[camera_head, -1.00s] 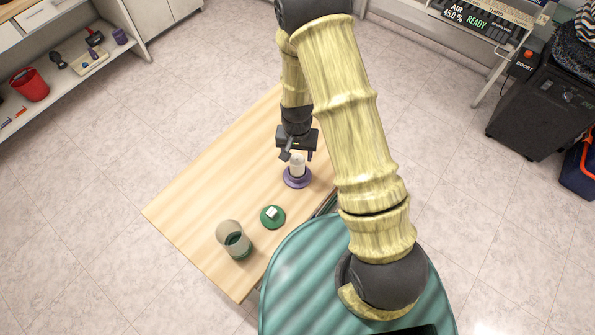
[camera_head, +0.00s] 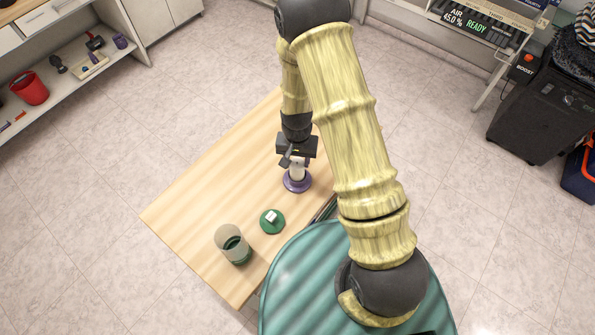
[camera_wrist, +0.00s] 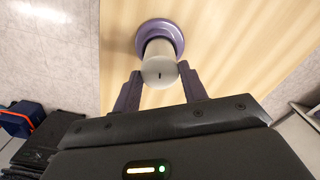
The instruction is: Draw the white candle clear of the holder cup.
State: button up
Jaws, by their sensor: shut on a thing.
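The white candle (camera_head: 297,169) is upright over the round purple holder (camera_head: 297,184) on the wooden table. My gripper (camera_head: 297,163) comes from above and is shut on the candle's upper part. In the wrist view the candle's pale top with a dark wick (camera_wrist: 160,72) lies between my two purple fingers (camera_wrist: 159,78), with the purple holder (camera_wrist: 169,31) beyond it. The candle hides much of the cup's mouth, so I cannot tell how deep its lower end sits in the cup.
A green round base with a small white block (camera_head: 272,221) stands nearby on the table (camera_head: 200,195). A clear glass with a green bottom (camera_head: 233,244) is near the table's front edge. The table's left part is bare.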

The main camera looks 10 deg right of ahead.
jog(key=shift+r+p, duration=0.55)
jog(key=shift+r, duration=0.1)
dwell(0.5)
jog(key=shift+r+p, duration=1.85)
jog(key=shift+r, duration=0.65)
